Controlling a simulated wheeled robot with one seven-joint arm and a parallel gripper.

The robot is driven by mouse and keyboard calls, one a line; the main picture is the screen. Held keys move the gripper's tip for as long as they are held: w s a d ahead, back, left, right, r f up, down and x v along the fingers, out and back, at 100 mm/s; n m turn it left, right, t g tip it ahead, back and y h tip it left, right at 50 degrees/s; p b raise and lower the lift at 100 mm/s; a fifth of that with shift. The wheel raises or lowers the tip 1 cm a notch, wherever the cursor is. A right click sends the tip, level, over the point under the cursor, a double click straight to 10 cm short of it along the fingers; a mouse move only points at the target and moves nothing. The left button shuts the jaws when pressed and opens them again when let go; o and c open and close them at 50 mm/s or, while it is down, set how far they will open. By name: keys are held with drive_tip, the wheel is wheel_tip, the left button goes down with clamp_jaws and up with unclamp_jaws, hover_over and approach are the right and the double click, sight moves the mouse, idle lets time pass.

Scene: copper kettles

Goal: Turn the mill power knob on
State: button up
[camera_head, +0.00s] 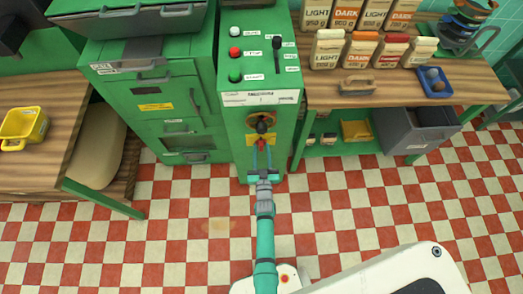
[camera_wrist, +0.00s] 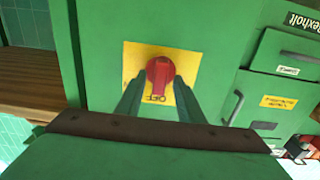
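The power knob (camera_wrist: 160,72) is red and sits on a yellow plate (camera_wrist: 190,72) on the front of the green mill cabinet (camera_head: 262,98). In the wrist view the word OFF reads upside down on the plate, just below the knob; the knob's grip stands roughly upright in that picture. The knob also shows in the head view (camera_head: 261,143), low on the cabinet. My gripper (camera_wrist: 157,88) is open, with one finger on each side of the knob's lower part. I see no clear contact, and how deep the fingers reach cannot be told.
Above the power knob is a dark knob on a copper-coloured disc (camera_head: 262,122). Higher are several buttons and a black lever (camera_head: 277,55). A green drawer cabinet (camera_head: 160,90) stands close on the left and a wooden bench (camera_head: 400,88) on the right. The checkered floor (camera_head: 180,225) is free.

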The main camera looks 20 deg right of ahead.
clamp_jaws()
drive_tip(key=shift+m, duration=0.3)
drive_tip(key=m, duration=0.5)
drive_tip(key=shift+d, duration=0.1)
drive_tip(key=m, duration=0.6)
drive_tip(key=shift+s+d+f, duration=0.1)
drive_tip(key=shift+d+f, duration=0.1)
drive_tip(key=shift+m, duration=0.3)
unclamp_jaws()
